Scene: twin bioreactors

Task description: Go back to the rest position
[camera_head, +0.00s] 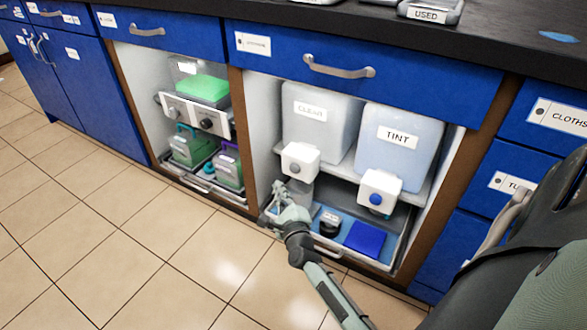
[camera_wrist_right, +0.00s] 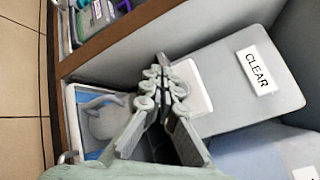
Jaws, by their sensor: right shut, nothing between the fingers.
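My right gripper (camera_head: 277,190) is at the front of the open middle cabinet, in front of and just below the white tap block of the CLEAR tank (camera_head: 316,118). In the right wrist view its fingers (camera_wrist_right: 163,72) are together with nothing held, pointing toward the tank front. A grey, see-through vessel (camera_wrist_right: 106,120) stands in the tray beside the fingers in that view. In the head view the gripper partly hides the vessel (camera_head: 301,191). My left gripper is not in view.
The TINT tank (camera_head: 398,145) stands right of CLEAR. Below it a pulled-out tray holds a black-lidded container (camera_head: 330,224) and a blue block (camera_head: 365,238). The left bay holds a device with a green top (camera_head: 203,88) and green and purple carriers. The tiled floor (camera_head: 120,220) in front is clear.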

